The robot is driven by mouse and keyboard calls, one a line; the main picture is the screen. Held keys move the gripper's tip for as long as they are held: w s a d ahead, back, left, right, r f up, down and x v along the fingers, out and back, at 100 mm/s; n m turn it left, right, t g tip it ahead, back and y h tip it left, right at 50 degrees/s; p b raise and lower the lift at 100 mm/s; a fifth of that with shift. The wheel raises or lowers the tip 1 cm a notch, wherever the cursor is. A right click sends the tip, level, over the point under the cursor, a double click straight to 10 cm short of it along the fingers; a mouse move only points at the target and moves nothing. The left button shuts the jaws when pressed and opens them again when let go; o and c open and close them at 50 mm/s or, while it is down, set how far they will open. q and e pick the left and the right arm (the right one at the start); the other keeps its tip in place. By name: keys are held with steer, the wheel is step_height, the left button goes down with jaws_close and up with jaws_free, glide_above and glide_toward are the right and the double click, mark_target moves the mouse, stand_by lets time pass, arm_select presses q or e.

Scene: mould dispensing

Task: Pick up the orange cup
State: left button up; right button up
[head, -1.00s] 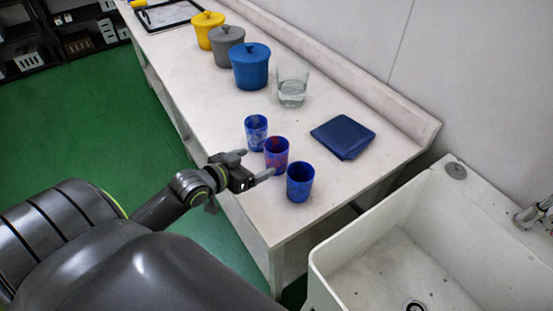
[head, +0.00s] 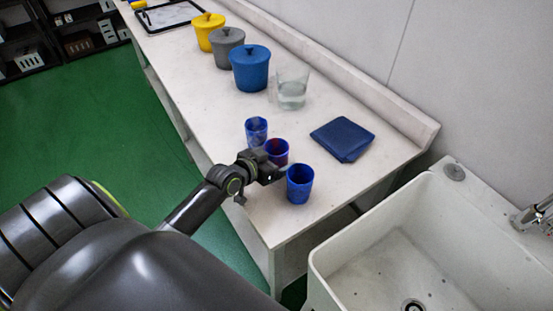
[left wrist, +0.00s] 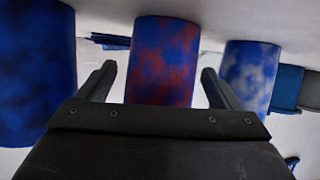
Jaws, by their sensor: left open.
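No plainly orange cup shows; the middle of three cups is blue with red patches. This red-and-blue cup (head: 278,148) stands upright on the table, its lower part hidden by my left gripper (head: 270,168) in the head view. In the left wrist view, the open fingers of the left gripper (left wrist: 158,88) lie to either side of the red-and-blue cup (left wrist: 162,55), with gaps showing on both sides. A blue-and-white cup (head: 256,131) stands behind it and a dark blue cup (head: 300,186) in front. My right gripper is not in view.
A folded blue cloth (head: 342,138) lies right of the cups. A glass of water (head: 292,90) and blue, grey and yellow lidded pots (head: 249,70) stand farther back. A white sink (head: 335,262) adjoins the near end of the table (head: 365,180).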

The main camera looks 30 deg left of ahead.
arm_select(q)
steer(key=c, duration=1.1)
